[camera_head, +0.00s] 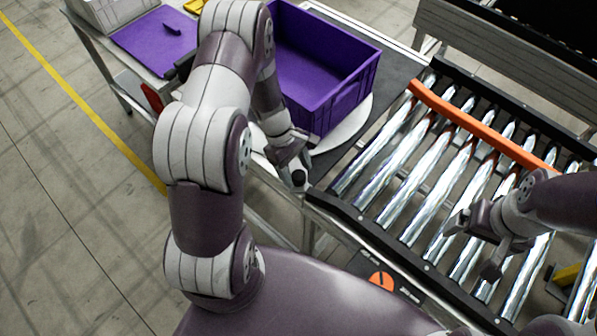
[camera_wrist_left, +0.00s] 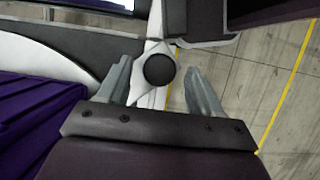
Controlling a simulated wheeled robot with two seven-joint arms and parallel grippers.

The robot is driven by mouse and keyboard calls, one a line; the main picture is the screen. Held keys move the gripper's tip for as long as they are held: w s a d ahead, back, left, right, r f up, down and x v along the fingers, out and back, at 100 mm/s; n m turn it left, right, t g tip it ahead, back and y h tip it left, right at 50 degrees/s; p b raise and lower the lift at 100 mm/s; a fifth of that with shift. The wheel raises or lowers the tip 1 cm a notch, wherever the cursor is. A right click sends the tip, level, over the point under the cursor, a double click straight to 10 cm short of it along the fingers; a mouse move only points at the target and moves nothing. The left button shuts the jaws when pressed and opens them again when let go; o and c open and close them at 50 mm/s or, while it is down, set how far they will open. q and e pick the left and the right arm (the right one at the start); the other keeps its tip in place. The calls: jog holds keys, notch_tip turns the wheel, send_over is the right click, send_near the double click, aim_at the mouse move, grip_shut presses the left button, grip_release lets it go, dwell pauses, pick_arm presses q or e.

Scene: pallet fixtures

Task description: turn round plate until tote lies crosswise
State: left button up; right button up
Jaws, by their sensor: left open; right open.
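The purple tote (camera_head: 330,85) stands on the round white plate (camera_head: 350,122), left of the roller conveyor. My left arm hides the tote's left part and much of the plate. The plate carries a white arm with a black knob (camera_head: 299,178) at its near edge. My left gripper (camera_head: 296,165) is at this knob. In the left wrist view the open fingers lie on either side of the knob (camera_wrist_left: 159,69), with gaps visible; contact cannot be told. The tote's ribbed wall (camera_wrist_left: 35,110) is at left there. My right gripper (camera_head: 474,245) is open and empty above the rollers.
The roller conveyor (camera_head: 430,170) has an orange bar (camera_head: 480,125) across it and dark side rails. An orange round button (camera_head: 381,281) is on the near frame. A purple panel (camera_head: 150,40) lies on the table at upper left. Floor at left is clear.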

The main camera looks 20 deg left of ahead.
pick_arm(q)
jog(key=shift+x, duration=1.2)
grip_shut()
jog(key=shift+a, duration=0.1)
